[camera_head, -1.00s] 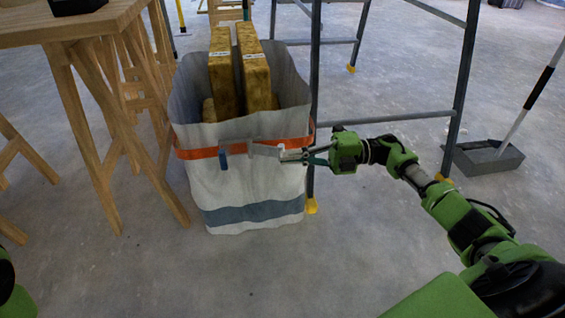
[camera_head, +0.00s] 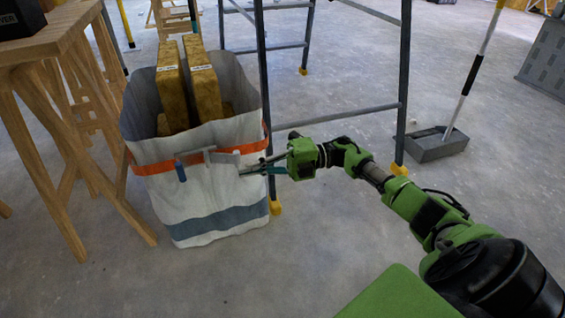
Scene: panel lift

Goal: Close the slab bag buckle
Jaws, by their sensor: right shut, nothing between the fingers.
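The slab bag (camera_head: 200,205) is a white, open-topped bag with an orange strap (camera_head: 155,168) around it and a blue-grey band low down. It stands on the floor left of centre and holds yellow-brown slabs (camera_head: 189,85). My right gripper (camera_head: 252,169) is shut and empty at the bag's front right, just right of the grey piece. Whether it touches the bag is unclear. My left gripper is out of view.
Wooden trestles with a table top (camera_head: 65,28) stand close on the bag's left. A dark metal frame (camera_head: 262,75) with yellow feet stands right behind the bag. The floor in front is clear.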

